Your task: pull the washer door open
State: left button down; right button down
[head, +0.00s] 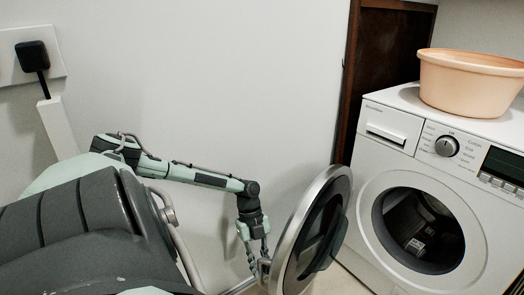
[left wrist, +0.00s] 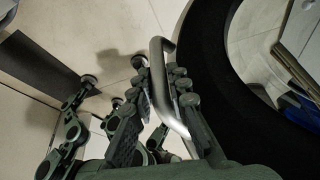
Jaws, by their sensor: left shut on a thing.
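The washer (head: 405,205) stands at the right of the head view. Its round door (head: 318,235) is swung wide open to the left, well away from the dark drum opening (head: 418,228). My left gripper (head: 262,258) is at the door's outer edge, low in the head view. In the left wrist view, the fingers of my left gripper (left wrist: 160,95) are shut on the silver door handle (left wrist: 178,112), one finger on each side. The dark door ring (left wrist: 222,100) is right beside it. My right gripper is not in view.
A peach basin (head: 470,82) sits on top of the washer. A white wall (head: 240,80) runs behind my left arm and the door. A dark wooden panel (head: 388,60) stands behind the washer. Tiled floor (left wrist: 115,35) lies below the gripper.

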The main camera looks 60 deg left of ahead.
pick_arm(q)
jog(key=c, duration=1.7)
grip_release()
jog(key=shift+s, duration=0.25)
jog(key=shift+c, duration=0.2)
jog(key=shift+w, duration=0.1)
jog(key=shift+a+r, duration=0.15)
jog(key=shift+r, duration=0.1)
jog(key=v, duration=0.7)
